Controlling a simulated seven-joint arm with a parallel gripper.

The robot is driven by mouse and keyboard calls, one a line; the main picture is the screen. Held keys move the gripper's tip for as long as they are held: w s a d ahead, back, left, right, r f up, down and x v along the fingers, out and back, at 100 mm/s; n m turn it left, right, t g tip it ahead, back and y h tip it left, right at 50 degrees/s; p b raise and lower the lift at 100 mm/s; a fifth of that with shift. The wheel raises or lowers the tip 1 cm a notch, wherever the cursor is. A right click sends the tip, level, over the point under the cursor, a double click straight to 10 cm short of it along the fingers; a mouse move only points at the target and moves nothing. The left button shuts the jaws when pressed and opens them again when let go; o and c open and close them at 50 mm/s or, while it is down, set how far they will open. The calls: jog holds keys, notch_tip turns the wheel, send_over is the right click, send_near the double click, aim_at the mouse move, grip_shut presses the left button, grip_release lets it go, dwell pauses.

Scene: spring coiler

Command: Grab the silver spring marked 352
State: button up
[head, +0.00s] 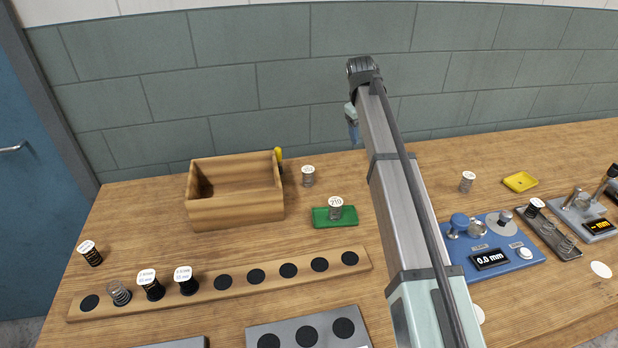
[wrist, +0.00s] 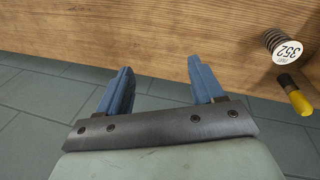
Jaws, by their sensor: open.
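The spring marked 352 (wrist: 288,50) is at the right of the wrist view, with a white round label and grey coils. In the head view, a silver spring with a white label (head: 308,177) stands just right of the wooden box; its number is too small to read surely, but its place beside the yellow handle matches. My gripper (wrist: 160,82) is open, with two blue fingers and nothing between them. In the head view my gripper (head: 352,130) hangs above the back of the bench, partly hidden behind my arm, right of this spring and apart from it.
A yellow handle (wrist: 295,95) lies close to the spring. The wooden box (head: 235,212) is left of it. A spring marked 210 (head: 335,207) stands on a green tray (head: 320,217) in front. Another spring (head: 467,181) is farther right. The wall is behind.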

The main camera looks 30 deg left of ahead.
aim_at(308, 169)
jog(key=s+a+g, duration=0.3)
jog(key=s+a, duration=0.9)
jog(key=s, duration=0.1)
jog(key=shift+y, duration=0.3)
notch_tip(308, 169, down, 8)
jog(key=shift+s, duration=0.15)
jog(key=shift+w+f, duration=0.15)
jog(key=shift+f, duration=1.2)
jog(key=shift+w+f, duration=0.1)
jog(key=shift+f, duration=1.25)
jog(key=shift+c, duration=0.2)
jog(key=c, duration=1.1)
jog(key=shift+r, duration=0.1)
